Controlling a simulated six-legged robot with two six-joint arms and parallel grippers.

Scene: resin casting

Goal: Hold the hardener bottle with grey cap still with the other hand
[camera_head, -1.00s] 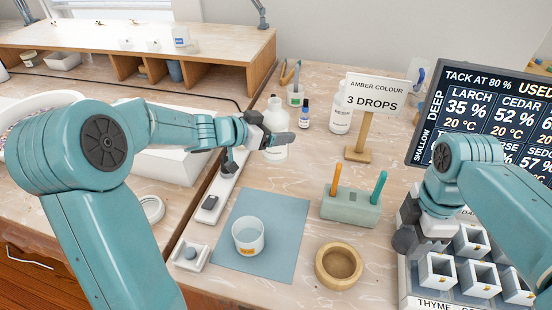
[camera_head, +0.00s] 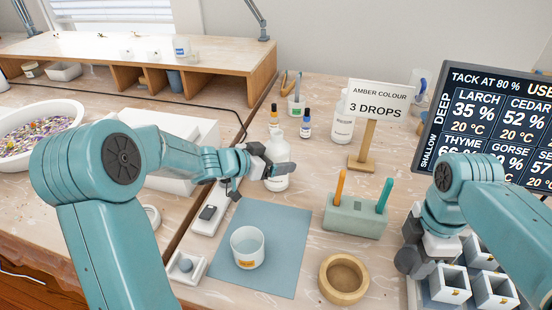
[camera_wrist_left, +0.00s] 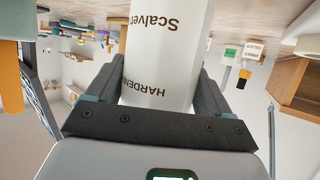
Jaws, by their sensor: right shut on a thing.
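The white hardener bottle (camera_head: 277,181) stands out behind the blue mat in the head view. Its top looks white there, with no grey cap showing. My left gripper (camera_head: 279,170) is shut around its body, with one dark jaw crossing in front. In the left wrist view the bottle (camera_wrist_left: 165,55), lettered "HARDEN…", fills the space between the two jaws (camera_wrist_left: 163,90), which lie against its sides. My right gripper (camera_head: 425,270) is low at the right, over the moulds. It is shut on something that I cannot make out.
A clear cup (camera_head: 247,247) stands on the blue mat (camera_head: 285,240). Near it are a wooden ring bowl (camera_head: 343,279), a green stick holder (camera_head: 355,217) and pale moulds (camera_head: 450,283). Dropper bottles (camera_head: 306,127), a white bottle (camera_head: 342,128) and the sign (camera_head: 378,99) stand behind.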

